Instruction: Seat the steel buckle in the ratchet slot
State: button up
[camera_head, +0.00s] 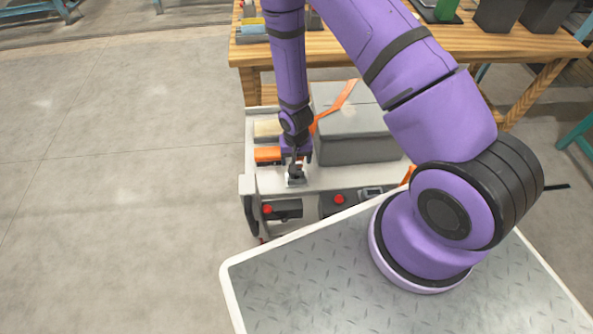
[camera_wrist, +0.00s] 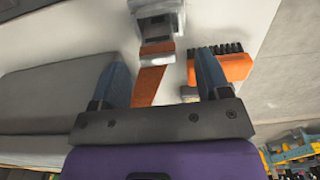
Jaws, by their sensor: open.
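In the head view my gripper largely covers the ratchet (camera_head: 296,181).
A large grey case (camera_head: 358,148) stands right of my gripper, with an orange strap (camera_head: 343,97) across it. An orange brush (camera_head: 267,154) lies close on the left, beside the right finger in the wrist view (camera_wrist: 233,67). A wooden workbench (camera_head: 480,42) stands behind. Floor at left is clear.

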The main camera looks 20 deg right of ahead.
aim_at(297, 162)
jog(key=shift+d+f, duration=0.1)
jog(key=shift+f, duration=2.5)
jog(key=c, duration=1.1)
jog(key=shift+o, duration=0.2)
jog(key=shift+r, duration=0.2)
jog(key=shift+r, duration=0.6)
notch_tip(297, 162, up, 2)
jog(key=shift+r, duration=0.1)
jog(key=s+a+r, duration=0.1)
jog(key=s, duration=1.5)
jog(key=shift+r, duration=0.15)
